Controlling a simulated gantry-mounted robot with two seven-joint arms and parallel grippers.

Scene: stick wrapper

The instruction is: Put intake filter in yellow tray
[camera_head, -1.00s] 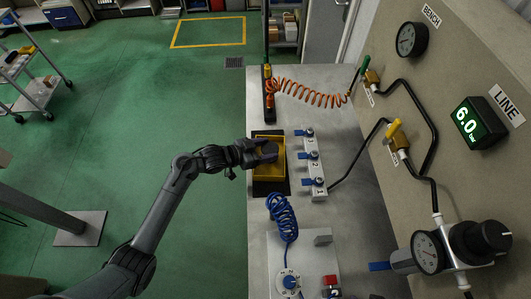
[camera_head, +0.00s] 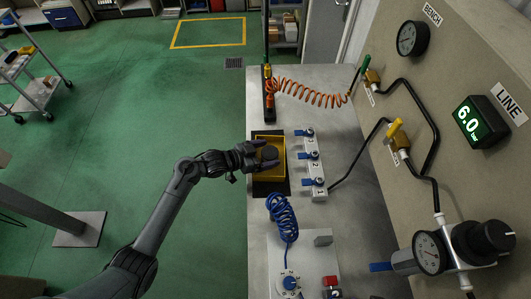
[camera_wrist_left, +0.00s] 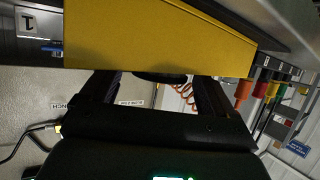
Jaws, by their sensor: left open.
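The yellow tray (camera_head: 268,176) sits on a dark mat on the bench, and its yellow wall (camera_wrist_left: 160,35) fills the top of the left wrist view. A dark round piece, which looks like the intake filter (camera_head: 269,153), shows inside the tray. A dark curved edge (camera_wrist_left: 160,78) shows past the tray rim in the left wrist view, between the fingers. My left gripper (camera_head: 257,155) is open at the tray's left side, its fingers apart on either side of the dark piece. Whether they touch it cannot be told. My right gripper is not in view.
A valve manifold (camera_head: 314,165) with blue levers stands right of the tray. A coiled blue hose (camera_head: 284,217) lies in front, and a coiled orange hose (camera_head: 315,92) behind. The gauge panel (camera_head: 450,140) rises at the right. Open floor lies left of the bench.

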